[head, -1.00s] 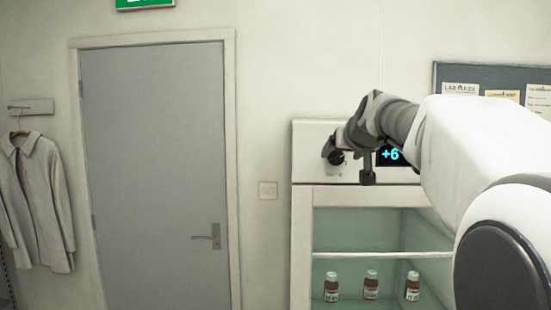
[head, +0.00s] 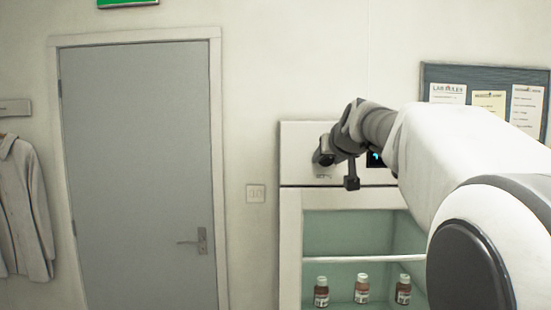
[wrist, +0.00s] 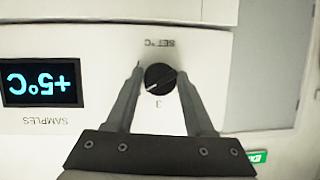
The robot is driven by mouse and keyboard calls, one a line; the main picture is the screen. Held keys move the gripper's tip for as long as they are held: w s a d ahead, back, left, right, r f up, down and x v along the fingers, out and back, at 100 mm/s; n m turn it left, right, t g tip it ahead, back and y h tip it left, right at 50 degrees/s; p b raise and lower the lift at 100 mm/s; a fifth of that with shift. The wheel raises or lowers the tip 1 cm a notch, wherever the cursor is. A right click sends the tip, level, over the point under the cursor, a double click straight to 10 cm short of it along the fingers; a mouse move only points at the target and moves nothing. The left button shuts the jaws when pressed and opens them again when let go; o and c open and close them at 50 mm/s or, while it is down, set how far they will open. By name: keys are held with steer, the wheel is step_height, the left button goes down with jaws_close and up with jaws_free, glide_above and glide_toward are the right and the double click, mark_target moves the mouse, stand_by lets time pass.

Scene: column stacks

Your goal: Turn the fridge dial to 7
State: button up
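The fridge dial (wrist: 160,78) is a round black knob with a white pointer line, on the pale fridge front (head: 297,138). In the wrist view, which is upside down, "SET °C" stands on one side of it and what looks like a 3 on the other. My gripper (wrist: 160,70) has one finger on each side of the dial, with narrow gaps to it visible; contact is hard to judge. In the head view my gripper (head: 325,153) is at the dial and mostly hides it. The display (wrist: 41,82) reads +5°C, with "SAMPLES" beside it.
Below the panel is a fridge compartment with several brown bottles (head: 362,289) on a shelf. A grey door (head: 140,170) and a light switch (head: 256,193) are to the left. A notice board (head: 437,75) hangs at the right.

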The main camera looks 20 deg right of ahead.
jaws_close()
steer(key=shift+f+b, duration=0.1)
steer(key=shift+b, duration=0.3)
steer(key=shift+d+f+m+y+b, duration=0.1)
steer(key=shift+m+y+b, duration=0.2)
steer(key=shift+m+b, duration=0.3)
steer(key=m+t+y+b, duration=0.1)
steer(key=m+b, duration=0.1)
steer(key=b, duration=0.1)
steer(key=shift+f+b, duration=0.1)
steer(key=shift+b, duration=0.3)
steer(key=m+t+y+b, duration=0.1)
steer(key=m+b, duration=0.1)
steer(key=b, duration=0.1)
steer(key=shift+m+y, duration=0.3)
steer(key=shift+y, duration=0.1)
steer(key=shift+m+t+y+b, duration=0.5)
steer(key=shift+m+t+b, duration=0.2)
steer(key=shift+m+b, duration=0.75)
